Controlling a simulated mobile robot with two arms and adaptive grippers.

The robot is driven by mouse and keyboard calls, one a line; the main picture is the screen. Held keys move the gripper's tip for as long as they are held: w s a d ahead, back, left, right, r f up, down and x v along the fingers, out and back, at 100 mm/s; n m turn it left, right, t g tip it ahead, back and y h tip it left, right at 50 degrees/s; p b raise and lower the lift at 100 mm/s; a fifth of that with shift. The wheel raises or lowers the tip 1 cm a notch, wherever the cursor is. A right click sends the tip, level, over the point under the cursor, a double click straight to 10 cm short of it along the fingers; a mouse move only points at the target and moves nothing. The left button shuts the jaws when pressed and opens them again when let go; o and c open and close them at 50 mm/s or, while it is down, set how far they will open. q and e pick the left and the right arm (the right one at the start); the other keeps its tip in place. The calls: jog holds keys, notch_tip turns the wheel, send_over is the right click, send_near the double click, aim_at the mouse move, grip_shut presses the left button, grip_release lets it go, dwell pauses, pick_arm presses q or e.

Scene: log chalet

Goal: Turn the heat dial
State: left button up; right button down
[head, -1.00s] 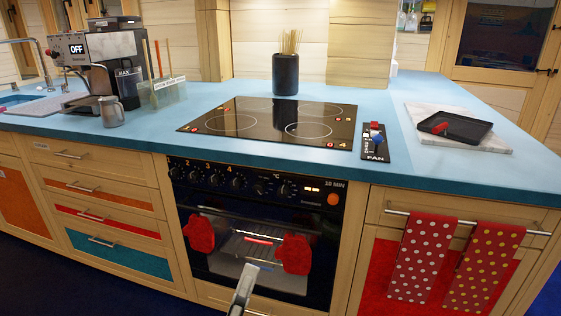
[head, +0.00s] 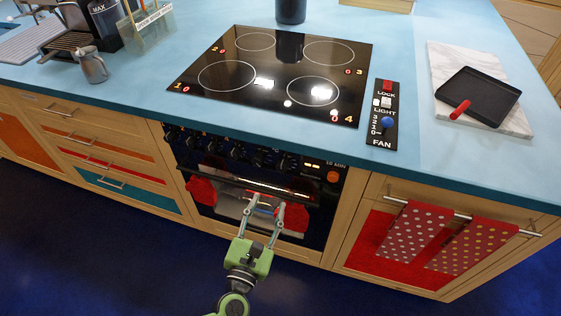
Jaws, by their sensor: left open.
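The black oven front (head: 262,178) has a row of dark dials along its top edge, under the counter. The dial under the °C mark (head: 262,161) and the dial to its right (head: 284,165) are small and dim, so I cannot read their settings. My left gripper (head: 264,203) is open, its two fingers pointing up in front of the oven door, below the dial row. I see nothing between its fingers, and it appears apart from the dials. My right gripper is out of view.
Red oven mitts (head: 202,192) hang at the oven door, the right one partly behind my gripper. Towels (head: 413,232) hang at right. The blue floor is clear.

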aim_at(281, 169)
pick_arm(q)
jog(key=p+x, duration=0.1)
jog(key=x, duration=1.1)
jog(key=shift+w+d, duration=0.1)
jog(key=shift+w, duration=0.25)
jog(key=shift+c, duration=0.4)
jog(key=c, duration=1)
